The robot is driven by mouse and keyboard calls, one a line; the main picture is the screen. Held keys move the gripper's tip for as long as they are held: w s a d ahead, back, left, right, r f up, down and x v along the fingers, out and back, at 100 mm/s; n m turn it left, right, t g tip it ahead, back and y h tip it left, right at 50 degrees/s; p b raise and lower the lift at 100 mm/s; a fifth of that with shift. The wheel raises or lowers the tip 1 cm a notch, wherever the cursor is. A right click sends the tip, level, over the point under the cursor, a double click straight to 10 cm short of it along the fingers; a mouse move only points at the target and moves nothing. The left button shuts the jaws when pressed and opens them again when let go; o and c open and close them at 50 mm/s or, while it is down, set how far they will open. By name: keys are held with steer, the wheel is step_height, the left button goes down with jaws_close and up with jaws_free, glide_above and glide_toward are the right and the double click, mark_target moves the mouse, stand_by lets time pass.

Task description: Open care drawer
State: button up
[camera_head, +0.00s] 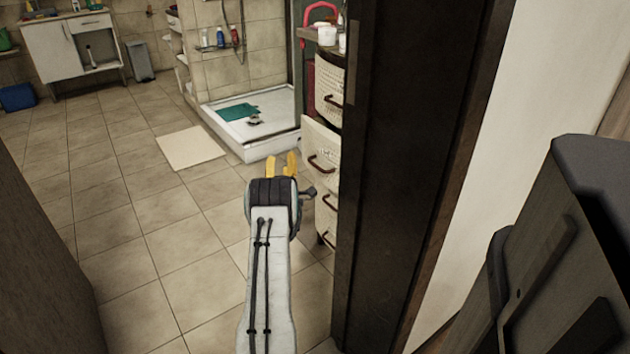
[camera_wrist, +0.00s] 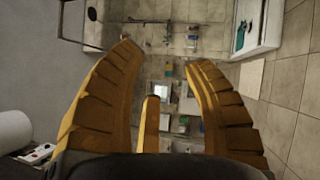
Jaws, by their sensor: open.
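A narrow unit with pale drawer fronts and dark handles stands just past the dark door frame. Its upper woven-looking drawer (camera_head: 331,92), a middle drawer (camera_head: 319,143) and lower drawers (camera_head: 326,219) show at an angle. The frame hides their right side, and I cannot tell which is the care drawer. My gripper (camera_head: 281,165) has yellow fingers and is open and empty. It is left of the middle drawer in the head view, apart from its handle as far as I can see. The open fingers also show in the wrist view (camera_wrist: 160,55).
The dark door frame (camera_head: 400,150) stands close on the right of my arm. A shower tray (camera_head: 265,143) with a teal cloth (camera_head: 237,112) lies beyond my gripper. A pale mat (camera_head: 190,148) lies on the tiles. The floor to the left is clear.

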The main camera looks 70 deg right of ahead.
mark_target(315, 165)
steer(key=s+d+f+g+h+b, duration=0.2)
steer(key=s+f+h+b, duration=0.1)
steer(key=s+f, duration=0.5)
steer(key=shift+n, duration=0.4)
steer(key=shift+s+r+b+x, duration=0.2)
steer(key=shift+b+x, duration=0.95)
steer(key=shift+b, duration=0.15)
steer(key=shift+s+r+b+x, duration=0.15)
steer(key=shift+b+x, duration=0.95)
steer(key=shift+b, duration=0.2)
steer(key=shift+s+r+b+x, duration=0.2)
steer(key=shift+b+x, duration=0.95)
steer(key=shift+b, duration=0.15)
steer(key=shift+o, duration=0.2)
steer(key=shift+a, duration=0.1)
jaws_close()
